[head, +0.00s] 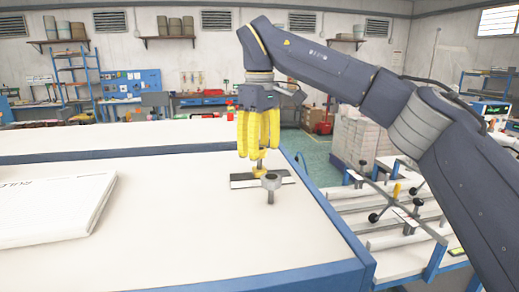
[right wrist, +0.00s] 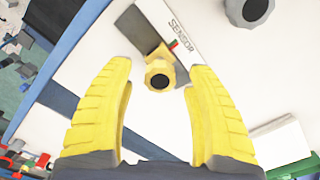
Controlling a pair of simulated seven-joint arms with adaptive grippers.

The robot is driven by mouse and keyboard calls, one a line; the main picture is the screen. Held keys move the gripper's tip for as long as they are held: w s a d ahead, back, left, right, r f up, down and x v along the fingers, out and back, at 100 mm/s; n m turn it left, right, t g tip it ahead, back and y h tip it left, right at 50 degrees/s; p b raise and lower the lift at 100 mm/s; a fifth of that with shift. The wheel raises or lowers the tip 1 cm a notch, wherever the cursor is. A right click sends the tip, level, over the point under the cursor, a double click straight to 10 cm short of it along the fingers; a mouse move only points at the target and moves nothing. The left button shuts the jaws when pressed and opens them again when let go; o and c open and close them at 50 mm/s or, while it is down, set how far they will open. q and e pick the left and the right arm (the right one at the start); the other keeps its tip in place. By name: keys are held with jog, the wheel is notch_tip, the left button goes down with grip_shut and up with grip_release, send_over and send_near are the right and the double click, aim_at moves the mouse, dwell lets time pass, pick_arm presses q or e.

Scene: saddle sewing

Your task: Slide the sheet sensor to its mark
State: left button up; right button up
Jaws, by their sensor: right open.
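The sheet sensor is a small brass-coloured slider (head: 258,176) with a knob on top, on a dark and white strip on the white table. In the right wrist view its yellow knob (right wrist: 160,76) has a dark centre. My left gripper is out of view.
A grey knob on a post (head: 271,182) stands just in front of the strip. A white printed panel (head: 55,208) lies at the left of the table. The table's blue edge (head: 325,225) is close on the right, with a rail frame beyond.

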jog(key=shift+f, duration=0.3)
jog(key=shift+c, duration=0.4)
grip_shut()
